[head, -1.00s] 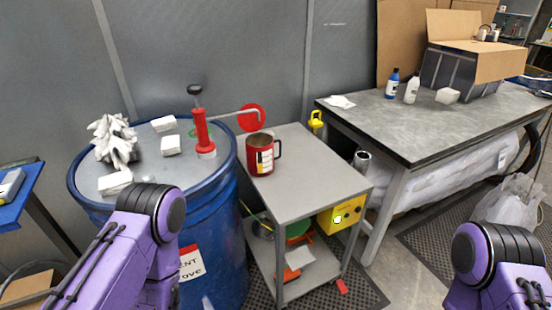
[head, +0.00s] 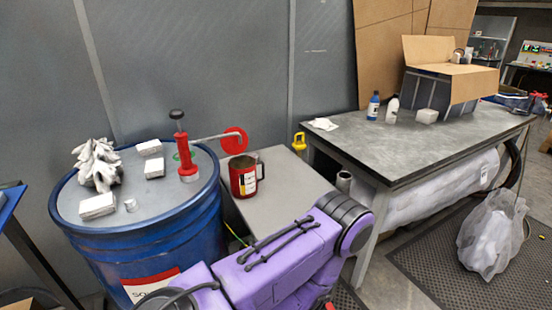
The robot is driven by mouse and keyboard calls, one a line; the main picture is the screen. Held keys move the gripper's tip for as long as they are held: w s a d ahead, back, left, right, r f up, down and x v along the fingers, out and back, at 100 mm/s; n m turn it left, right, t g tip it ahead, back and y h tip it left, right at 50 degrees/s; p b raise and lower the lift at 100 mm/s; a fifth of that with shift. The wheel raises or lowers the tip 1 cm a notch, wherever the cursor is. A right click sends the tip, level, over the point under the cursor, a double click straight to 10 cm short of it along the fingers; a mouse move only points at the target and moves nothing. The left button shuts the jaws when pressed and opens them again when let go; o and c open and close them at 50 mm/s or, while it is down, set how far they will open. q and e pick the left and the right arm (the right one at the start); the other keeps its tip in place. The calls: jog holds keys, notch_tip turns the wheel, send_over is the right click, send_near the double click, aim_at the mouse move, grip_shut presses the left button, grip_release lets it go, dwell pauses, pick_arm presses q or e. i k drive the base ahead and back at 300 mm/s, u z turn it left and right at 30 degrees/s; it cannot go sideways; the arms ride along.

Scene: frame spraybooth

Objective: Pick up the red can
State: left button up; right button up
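The red can (head: 243,178) has a dark handle on its right side and a pale label. It stands upright on the grey top of a small cart (head: 285,180), close to the blue drum. My purple arm crosses the lower middle of the head view, in front of the cart's near part. Neither gripper shows in the view, so I cannot see whether they are open or shut. Nothing visible touches the can.
A blue drum (head: 175,230) at left bears a red hand pump (head: 186,160), white gloves (head: 96,165) and white blocks. A grey worktable (head: 430,145) with bottles and a cardboard box is at right. A plastic bag (head: 492,235) lies on the floor mat.

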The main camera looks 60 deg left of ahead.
aim_at(248, 176)
jog(key=i, duration=2.75)
jog(key=u, duration=2.4)
